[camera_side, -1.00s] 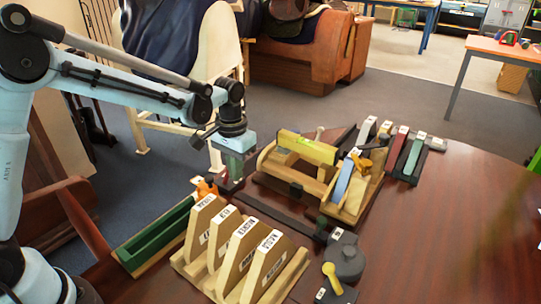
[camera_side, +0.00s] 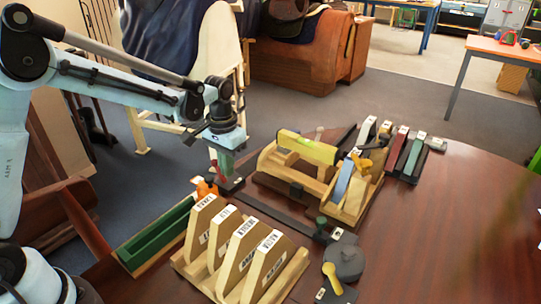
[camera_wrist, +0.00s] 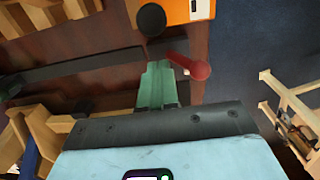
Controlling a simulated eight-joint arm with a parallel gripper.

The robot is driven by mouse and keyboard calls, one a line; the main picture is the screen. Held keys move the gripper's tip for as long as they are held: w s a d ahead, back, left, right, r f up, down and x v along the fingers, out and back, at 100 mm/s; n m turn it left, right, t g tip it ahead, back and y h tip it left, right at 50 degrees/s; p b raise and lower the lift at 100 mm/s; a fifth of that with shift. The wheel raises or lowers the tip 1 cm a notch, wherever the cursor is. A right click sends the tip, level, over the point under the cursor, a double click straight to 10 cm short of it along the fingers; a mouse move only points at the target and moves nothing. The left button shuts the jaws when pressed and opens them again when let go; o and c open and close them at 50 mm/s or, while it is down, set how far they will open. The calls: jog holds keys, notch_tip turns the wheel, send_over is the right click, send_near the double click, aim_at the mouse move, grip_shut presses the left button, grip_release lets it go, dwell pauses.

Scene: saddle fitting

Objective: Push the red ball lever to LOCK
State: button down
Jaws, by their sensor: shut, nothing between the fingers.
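The red ball lever (camera_wrist: 199,70) shows in the wrist view as a dull red ball on a short red arm. It lies just right of my gripper's green fingers (camera_wrist: 157,80), and the arm's thin end comes close to the fingertips; I cannot tell whether they touch. In the side view my gripper (camera_side: 224,172) points down, shut and empty, low over a small dark red base (camera_side: 232,187) at the table's far left edge. The red ball is not clearly visible there. No LOCK marking is legible.
An orange block with a black knob (camera_side: 205,187) stands close left of my gripper. Labelled wooden uprights (camera_side: 237,250) and a green tray (camera_side: 160,240) are nearer the camera. The table's right side is clear.

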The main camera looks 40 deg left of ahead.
jog(key=shift+d, duration=0.15)
jog(key=shift+d+r, duration=0.1)
jog(key=shift+d, duration=0.45)
notch_tip(320, 180, up, 7)
dwell(0.7)
jog(key=s+r+t, duration=0.1)
jog(key=s+t, duration=0.6)
jog(key=s, duration=0.8)
jog(key=shift+s+a+r, duration=0.15)
jog(key=shift+a+r, duration=0.25)
